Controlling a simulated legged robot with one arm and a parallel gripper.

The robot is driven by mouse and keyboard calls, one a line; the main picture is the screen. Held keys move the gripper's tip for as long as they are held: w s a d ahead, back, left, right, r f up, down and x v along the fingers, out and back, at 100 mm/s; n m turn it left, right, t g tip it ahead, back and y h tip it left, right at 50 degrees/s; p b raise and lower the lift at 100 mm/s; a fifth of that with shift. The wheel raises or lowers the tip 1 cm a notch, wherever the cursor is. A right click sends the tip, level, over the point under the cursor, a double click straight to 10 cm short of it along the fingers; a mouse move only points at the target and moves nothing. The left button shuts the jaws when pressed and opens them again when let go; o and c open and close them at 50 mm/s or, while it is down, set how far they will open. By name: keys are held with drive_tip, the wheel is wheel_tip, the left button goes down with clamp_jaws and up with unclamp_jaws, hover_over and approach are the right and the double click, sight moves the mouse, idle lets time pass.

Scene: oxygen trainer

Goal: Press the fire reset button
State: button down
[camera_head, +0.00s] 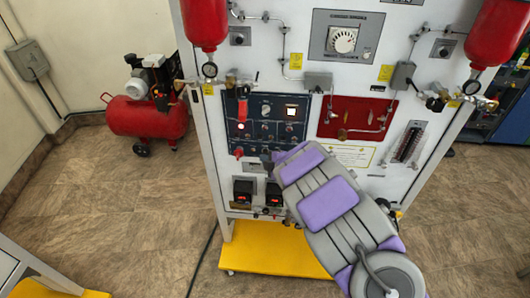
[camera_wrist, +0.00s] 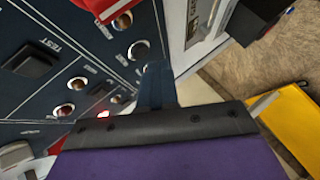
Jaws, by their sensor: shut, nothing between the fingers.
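The dark blue control panel (camera_head: 266,133) is on the white trainer board, with a white-lit square (camera_head: 291,111), a red-lit spot (camera_head: 241,126) and several small knobs or lamps. I cannot tell which control is the fire reset button; its label is not readable. In the wrist view the panel (camera_wrist: 40,105) fills the left side, with a dark switch marked TEST (camera_wrist: 33,59) and several round metal-rimmed controls. My gripper (camera_head: 268,158) is at the panel's lower right edge. Its shut, empty tip (camera_wrist: 157,78) hides part of the panel; contact cannot be told.
A red panel (camera_head: 356,117) with piping is right of the blue one. Two black displays (camera_head: 258,192) are below. Red cylinders (camera_head: 205,22) hang at the board's upper corners. The trainer's yellow base (camera_head: 270,248) stands on the floor. A red compressor (camera_head: 147,117) is at left.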

drive_tip(key=shift+w, duration=0.1)
idle(0.3)
drive_tip(key=shift+w+r, duration=0.1)
drive_tip(key=shift+w, duration=0.2)
drive_tip(key=shift+w, duration=0.35)
idle(0.9)
drive_tip(key=shift+s, duration=0.8)
drive_tip(key=shift+s+b, duration=0.7)
drive_tip(key=shift+s, duration=1.8)
